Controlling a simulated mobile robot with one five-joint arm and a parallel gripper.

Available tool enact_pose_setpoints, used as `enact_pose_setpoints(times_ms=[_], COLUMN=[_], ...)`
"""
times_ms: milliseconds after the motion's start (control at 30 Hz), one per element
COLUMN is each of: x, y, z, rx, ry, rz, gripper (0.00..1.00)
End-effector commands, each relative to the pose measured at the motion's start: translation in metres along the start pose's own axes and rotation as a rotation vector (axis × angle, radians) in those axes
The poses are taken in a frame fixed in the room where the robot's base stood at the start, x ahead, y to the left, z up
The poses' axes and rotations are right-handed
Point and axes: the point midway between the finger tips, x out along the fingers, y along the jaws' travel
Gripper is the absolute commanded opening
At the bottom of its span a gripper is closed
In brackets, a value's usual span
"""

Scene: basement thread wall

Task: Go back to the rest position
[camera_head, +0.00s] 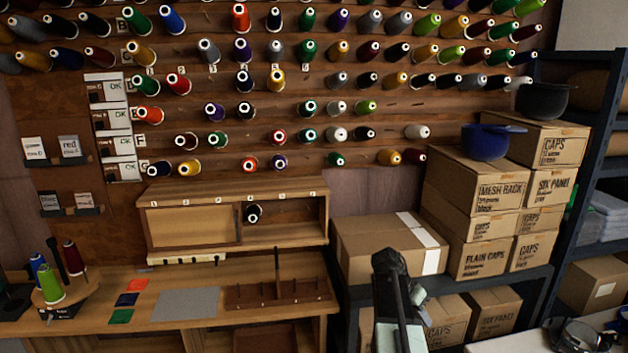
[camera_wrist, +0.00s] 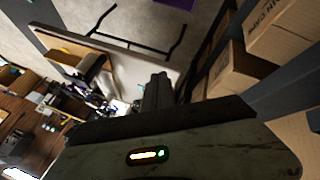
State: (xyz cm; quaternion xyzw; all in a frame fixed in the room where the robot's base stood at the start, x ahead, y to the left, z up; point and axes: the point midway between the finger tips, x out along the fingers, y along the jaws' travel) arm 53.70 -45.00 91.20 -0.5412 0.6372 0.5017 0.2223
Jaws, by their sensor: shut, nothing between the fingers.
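My arm (camera_head: 398,305) rises from the bottom of the head view, right of centre, in front of the cardboard boxes on the low shelf. My gripper (camera_wrist: 157,90) shows as narrow dark fingers near the middle of the wrist view. It is shut and empty. It points out over the floor and touches nothing that I can see. In the head view, the fingers are hard to tell from the dark arm.
A wooden workbench (camera_head: 190,304) with a cubby shelf (camera_head: 190,190) stands left of my arm, below the wall of thread spools. Stacked cap boxes (camera_head: 475,190) stand at right. A white table corner (camera_head: 490,347) is at lower right. The wrist view shows open grey floor (camera_wrist: 205,30).

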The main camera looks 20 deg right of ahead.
Motion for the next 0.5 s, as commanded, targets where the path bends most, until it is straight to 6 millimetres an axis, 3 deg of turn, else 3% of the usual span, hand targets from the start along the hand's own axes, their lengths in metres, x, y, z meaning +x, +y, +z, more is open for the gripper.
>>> enact_pose_setpoints(times_ms=[33,100,233,367,400,500], x=[-0.024,-0.054,-0.105,-0.149,-0.160,-0.179], y=[-0.024,-0.053,-0.092,-0.108,-0.108,-0.097], z=[0.035,0.080,0.175,0.277,0.308,0.371], rx=[-0.072,-0.179,-0.410,-0.686,-0.777,-1.004], ry=[0.007,0.010,0.003,-0.016,-0.024,-0.055], rz=[-0.045,-0.106,-0.225,-0.351,-0.390,-0.496], gripper=[0.00,0.00,0.00,0.00,0.00,0.00])
